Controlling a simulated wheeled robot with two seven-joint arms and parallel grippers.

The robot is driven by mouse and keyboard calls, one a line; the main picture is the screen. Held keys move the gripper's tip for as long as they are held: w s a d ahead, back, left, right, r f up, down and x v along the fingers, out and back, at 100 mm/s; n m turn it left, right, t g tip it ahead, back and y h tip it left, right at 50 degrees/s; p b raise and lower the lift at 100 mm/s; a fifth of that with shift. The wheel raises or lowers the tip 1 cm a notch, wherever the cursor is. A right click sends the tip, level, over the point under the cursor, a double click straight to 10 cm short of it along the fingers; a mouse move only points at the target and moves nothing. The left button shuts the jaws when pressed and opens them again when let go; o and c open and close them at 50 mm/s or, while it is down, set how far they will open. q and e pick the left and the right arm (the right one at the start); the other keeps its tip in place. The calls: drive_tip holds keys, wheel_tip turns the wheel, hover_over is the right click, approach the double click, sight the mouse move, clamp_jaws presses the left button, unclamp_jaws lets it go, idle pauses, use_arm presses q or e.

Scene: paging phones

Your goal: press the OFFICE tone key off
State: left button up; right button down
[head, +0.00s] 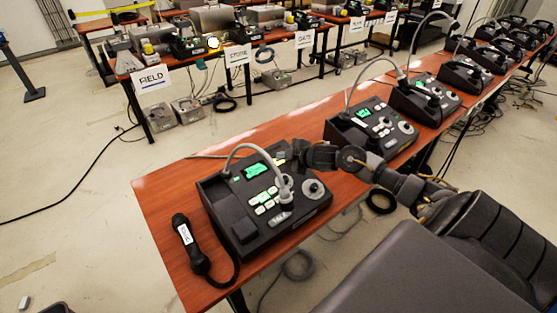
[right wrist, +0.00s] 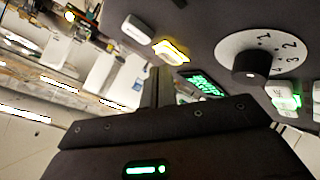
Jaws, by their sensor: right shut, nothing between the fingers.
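The nearest paging phone (head: 265,205) is a black console on the red-brown table, with a gooseneck microphone, lit keys and a round dial. In the right wrist view, a yellow-lit key (right wrist: 171,50) and an unlit white key (right wrist: 137,28) lie side by side on its panel, near the dial (right wrist: 250,55) and a green display (right wrist: 201,82). I cannot read any OFFICE label. My right gripper (head: 286,157) is at the console's far edge, near the yellow key. Its fingers (right wrist: 157,88) are shut and empty; whether they touch the panel is unclear. My left gripper is out of view.
A black handset (head: 189,244) with a coiled cord lies left of the console. More phones (head: 372,130) stand along the table to the right. A back table carries equipment and signs such as FIELD (head: 151,79) and STORE (head: 238,55). The table's left end (head: 160,190) is clear.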

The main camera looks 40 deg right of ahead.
drive_tip(key=shift+f, duration=0.15)
drive_tip(key=shift+w+f, duration=0.1)
drive_tip(key=shift+f, duration=0.15)
idle(0.3)
drive_tip(key=shift+r+p, duration=0.45)
drive_tip(key=shift+p, duration=0.05)
wheel_tip(320, 180, up, 6)
drive_tip(key=s+p, duration=0.1)
drive_tip(key=p, duration=0.5)
drive_tip(key=shift+s+p, duration=0.3)
drive_tip(key=shift+s, duration=0.1)
drive_tip(key=shift+f, duration=0.15)
